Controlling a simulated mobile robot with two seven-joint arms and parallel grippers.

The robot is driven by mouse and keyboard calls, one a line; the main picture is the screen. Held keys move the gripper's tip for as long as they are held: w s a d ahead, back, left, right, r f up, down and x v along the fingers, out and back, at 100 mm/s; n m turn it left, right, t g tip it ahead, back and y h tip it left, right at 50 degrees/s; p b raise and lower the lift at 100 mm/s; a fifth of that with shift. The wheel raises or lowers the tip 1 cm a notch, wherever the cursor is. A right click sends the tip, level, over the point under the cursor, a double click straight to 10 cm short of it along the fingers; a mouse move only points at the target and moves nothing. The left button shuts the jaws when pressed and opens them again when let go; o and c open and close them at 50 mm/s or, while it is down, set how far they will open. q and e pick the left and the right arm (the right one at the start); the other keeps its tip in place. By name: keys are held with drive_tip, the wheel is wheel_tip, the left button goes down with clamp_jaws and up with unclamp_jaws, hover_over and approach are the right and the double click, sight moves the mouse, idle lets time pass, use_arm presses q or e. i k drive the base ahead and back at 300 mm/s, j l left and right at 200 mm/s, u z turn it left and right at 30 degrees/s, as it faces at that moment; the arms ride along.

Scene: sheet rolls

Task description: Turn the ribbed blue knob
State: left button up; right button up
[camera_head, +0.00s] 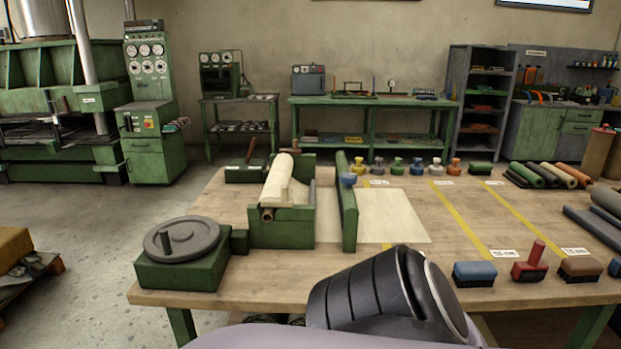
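A small blue knob (348,180) sits at the green upright plate (347,215) on the right side of the roller machine (282,228). It is too small here to make out ribs. Another blue-topped piece (417,165) stands in a row of coloured knob-like pieces behind it. Neither of my grippers is in view. A dark, banded link of my own arm rises at the bottom centre, well in front of the machine and apart from the knob.
A grey handwheel (182,238) on a green block stands at the table's left corner. A cream sheet (385,217) lies right of the machine. Coloured blocks, including a red-handled one (530,264), line the right front edge. The wooden table (455,215) has bare room at centre right.

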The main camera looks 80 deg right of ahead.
sight(347, 179)
drive_tip(key=z, duration=3.9)
